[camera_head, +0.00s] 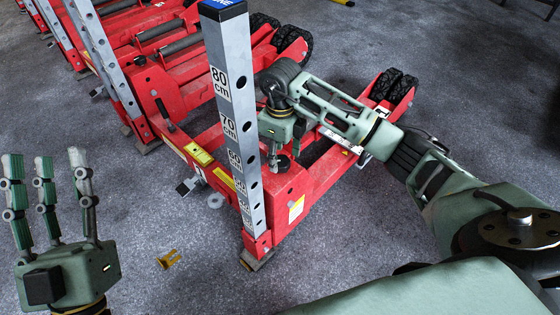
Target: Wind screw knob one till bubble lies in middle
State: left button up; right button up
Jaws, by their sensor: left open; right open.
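The nearest red trolley jack (320,177) carries an upright grey post with height marks. A yellow block (199,154) on its frame looks like the level; its bubble is too small to make out. A dark screw knob (189,186) sticks out below it on the left, beside a grey disc (216,201). I cannot tell which knob is number one. My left gripper (45,165) is open and empty at the lower left, fingers up, apart from the jack. My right gripper (277,155) is open, pointing down just behind the post; its fingers are partly hidden over a dark round part (283,164).
The grey post (236,110) stands between the level and my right gripper. More red jacks (150,50) stand close together at the back left. A small yellow bracket (169,259) lies on the floor. The grey floor (480,90) at the right is clear.

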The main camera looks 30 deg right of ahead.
aim_at(281, 165)
pick_arm(q)
jog(key=shift+s+a+r+t+h, duration=0.15)
jog(key=shift+s+r+t+h, duration=0.35)
jog(key=shift+s+r+t, duration=0.75)
pick_arm(e)
jog(key=shift+f, duration=1.2)
pick_arm(q)
jog(key=shift+s+r+g, duration=0.15)
jog(key=shift+g, duration=0.1)
pick_arm(e)
jog(key=shift+c, duration=0.7)
